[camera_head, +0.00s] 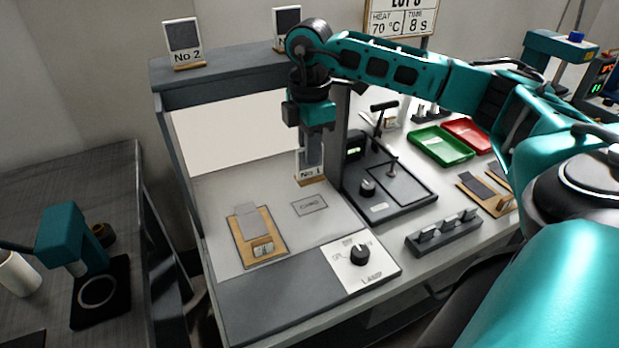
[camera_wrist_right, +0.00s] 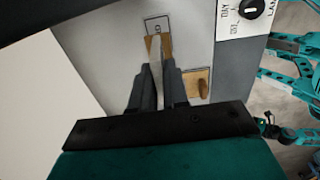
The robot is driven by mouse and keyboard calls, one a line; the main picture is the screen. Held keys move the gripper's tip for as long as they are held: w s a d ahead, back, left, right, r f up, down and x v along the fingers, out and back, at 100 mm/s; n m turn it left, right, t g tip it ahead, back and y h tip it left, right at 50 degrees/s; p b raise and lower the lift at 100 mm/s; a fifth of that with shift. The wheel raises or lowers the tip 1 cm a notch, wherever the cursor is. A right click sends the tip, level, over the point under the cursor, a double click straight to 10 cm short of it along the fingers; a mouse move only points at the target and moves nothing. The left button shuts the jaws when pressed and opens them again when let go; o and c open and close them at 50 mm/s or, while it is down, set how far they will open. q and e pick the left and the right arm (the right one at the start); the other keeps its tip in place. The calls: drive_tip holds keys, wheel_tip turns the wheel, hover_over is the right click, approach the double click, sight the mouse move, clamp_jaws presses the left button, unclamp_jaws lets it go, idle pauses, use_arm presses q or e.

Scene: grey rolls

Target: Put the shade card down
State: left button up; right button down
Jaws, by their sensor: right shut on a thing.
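The shade card (camera_head: 311,168), a dark-swatched card marked No 1 on a wooden foot, is upright in the light booth. My right gripper (camera_head: 311,140) is shut on its upper part from above. In the wrist view the card (camera_wrist_right: 157,80) shows edge-on between the two fingers, with its wooden foot beyond. A printed card outline (camera_head: 309,204) lies on the booth floor, nearer the front than the card in the head view. It also shows in the wrist view (camera_wrist_right: 157,22), partly covered by the foot. I cannot tell whether the foot touches the floor. My left gripper is out of view.
A wooden board (camera_head: 262,247) with a grey sample lies left of the outline. A lamp knob (camera_head: 359,254) sits at the front. A black press (camera_head: 385,190) stands right, with green (camera_head: 440,146) and red (camera_head: 468,134) trays behind. Card No 2 (camera_head: 183,38) stands on the booth top.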

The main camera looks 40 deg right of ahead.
sight(310, 176)
wheel_tip(310, 176, down, 8)
drive_tip(key=shift+r, duration=0.25)
drive_tip(key=shift+f+b, duration=0.1)
drive_tip(key=shift+b, duration=0.2)
drive_tip(key=c, duration=1.1)
unclamp_jaws()
drive_tip(key=shift+r, duration=0.35)
wheel_tip(310, 176, up, 12)
drive_tip(key=shift+f+p, duration=0.2)
drive_tip(key=shift+p, duration=0.3)
